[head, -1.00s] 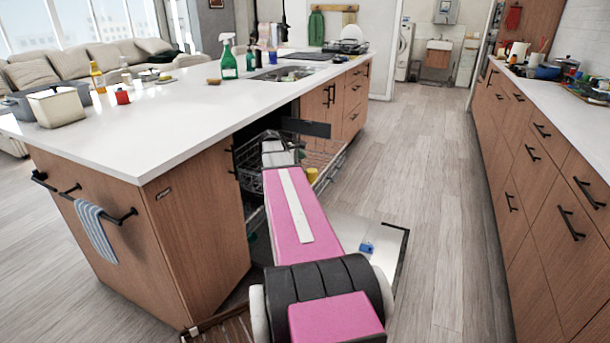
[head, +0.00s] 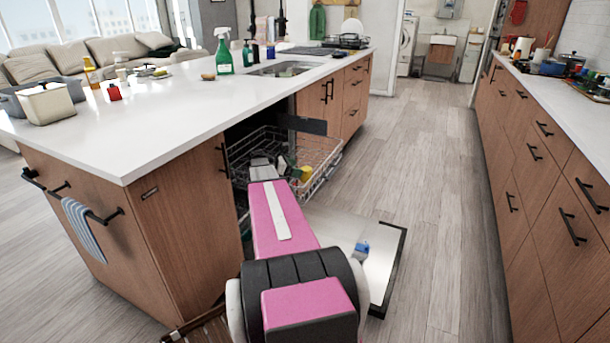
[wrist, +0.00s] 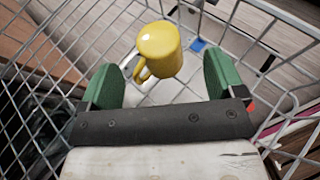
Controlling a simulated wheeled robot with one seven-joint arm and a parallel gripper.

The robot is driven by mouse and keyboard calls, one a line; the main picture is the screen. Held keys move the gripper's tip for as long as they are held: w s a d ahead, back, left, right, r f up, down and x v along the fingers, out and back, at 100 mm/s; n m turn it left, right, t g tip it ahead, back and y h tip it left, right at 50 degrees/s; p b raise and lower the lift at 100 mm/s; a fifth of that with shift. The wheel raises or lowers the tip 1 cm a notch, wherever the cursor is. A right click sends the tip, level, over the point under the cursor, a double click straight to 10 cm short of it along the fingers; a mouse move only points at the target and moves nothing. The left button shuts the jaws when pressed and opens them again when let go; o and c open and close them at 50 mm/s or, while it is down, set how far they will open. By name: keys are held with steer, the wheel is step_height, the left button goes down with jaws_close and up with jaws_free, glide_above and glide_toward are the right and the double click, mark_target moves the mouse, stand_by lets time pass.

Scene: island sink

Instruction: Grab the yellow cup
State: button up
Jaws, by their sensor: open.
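The yellow cup (wrist: 161,50) shows in the wrist view, upper middle, ahead of and between the two green fingertips of my gripper (wrist: 161,82). Its handle points down and to the left. My gripper is open, and I see no finger touching the cup. In the head view the yellow cup (head: 305,173) is a small yellow patch in the dishwasher rack (head: 326,170). My pink arm reaches toward it, and the gripper end is hard to make out there.
The pulled-out wire rack surrounds the cup; its wires (wrist: 270,25) show in the wrist view. The open dishwasher door (head: 345,235) lies below with a blue item (head: 362,248). The white island counter (head: 180,110) stands left. The floor to the right is clear.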

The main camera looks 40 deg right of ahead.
mark_target(306, 168)
steer(key=shift+x, duration=3.1)
steer(key=shift+w, duration=0.15)
steer(key=c, duration=1.1)
